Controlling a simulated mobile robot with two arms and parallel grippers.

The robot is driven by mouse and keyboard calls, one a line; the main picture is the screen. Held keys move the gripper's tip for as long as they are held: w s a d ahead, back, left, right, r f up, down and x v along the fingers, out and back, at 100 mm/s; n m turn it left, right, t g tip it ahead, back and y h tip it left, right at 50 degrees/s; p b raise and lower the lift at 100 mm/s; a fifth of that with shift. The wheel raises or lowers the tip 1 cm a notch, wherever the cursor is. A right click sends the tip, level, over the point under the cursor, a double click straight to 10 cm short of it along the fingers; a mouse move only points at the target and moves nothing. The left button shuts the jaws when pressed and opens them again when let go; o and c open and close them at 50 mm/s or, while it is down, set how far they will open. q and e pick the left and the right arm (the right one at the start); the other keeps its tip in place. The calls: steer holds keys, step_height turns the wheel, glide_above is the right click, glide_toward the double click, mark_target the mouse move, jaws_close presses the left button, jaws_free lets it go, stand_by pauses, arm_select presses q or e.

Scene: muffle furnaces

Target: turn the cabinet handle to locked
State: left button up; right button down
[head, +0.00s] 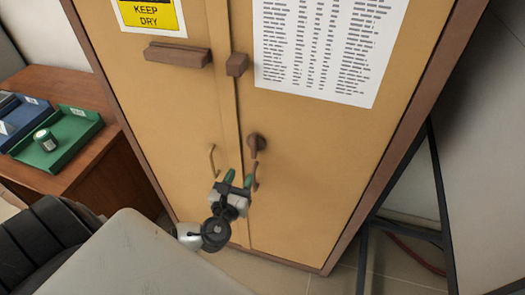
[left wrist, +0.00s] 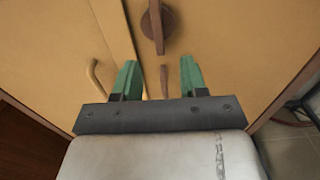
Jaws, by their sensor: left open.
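The tan two-door cabinet (head: 310,190) stands upright in front of me with both doors shut. Its brown turning handle (head: 256,145) is on the right door near the seam. In the left wrist view the handle (left wrist: 157,25) is a round base with a bar pointing roughly up and down. My left gripper (head: 236,180) is below the handle, close to the doors. My right gripper is not in view.
A slim pull (head: 212,160) is on the left door, and another pull (head: 255,177) is on the right door beside my gripper. A wooden desk (head: 110,185) with a green tray (head: 85,128) stands at left. A dark metal frame (head: 440,195) stands at right.

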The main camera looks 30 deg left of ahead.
mark_target(253, 150)
arm_select(q)
steer(key=p+x, duration=0.1)
steer(key=x, duration=0.4)
steer(key=p+x, duration=0.1)
steer(key=x, duration=0.4)
steer(key=shift+w+a+f, duration=0.1)
steer(key=shift+w+a, duration=0.1)
steer(key=shift+a, duration=0.1)
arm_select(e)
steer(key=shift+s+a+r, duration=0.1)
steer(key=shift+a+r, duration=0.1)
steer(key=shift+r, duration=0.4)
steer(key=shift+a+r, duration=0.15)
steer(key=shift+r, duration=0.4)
arm_select(q)
steer(key=c, duration=0.7)
jaws_close()
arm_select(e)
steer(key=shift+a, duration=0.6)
